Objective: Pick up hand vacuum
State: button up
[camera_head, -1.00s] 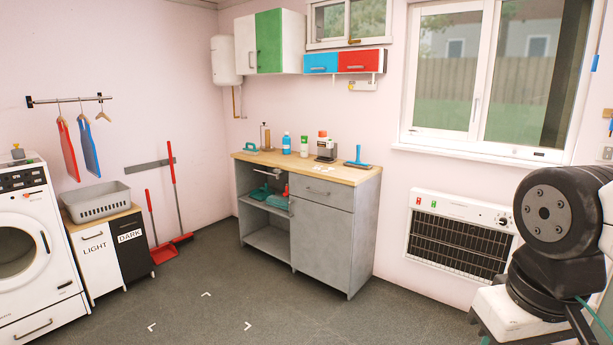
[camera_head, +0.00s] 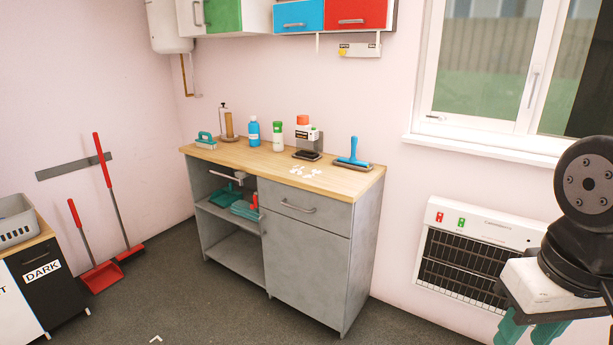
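No object in view is clearly a hand vacuum. The likeliest is a small white device with an orange top and dark front base (camera_head: 306,135), upright on the wooden counter (camera_head: 232,153), towards its back. My gripper (camera_head: 527,331) seems to be the white block with two teal prongs pointing down at the lower right. The prong tips are cut off by the picture edge, so its opening is unclear. It is far to the right of the counter, and nothing is seen in it.
A blue-handled squeegee (camera_head: 354,152), green-capped bottle (camera_head: 278,137), blue bottle (camera_head: 253,132), teal brush (camera_head: 206,141) and small white pieces (camera_head: 304,172) stand or lie on the counter. A heater (camera_head: 465,262) is on the right wall.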

aim_at(306, 142)
jog(key=u, duration=0.1)
jog(key=i, duration=2.7)
jog(key=u, duration=0.25)
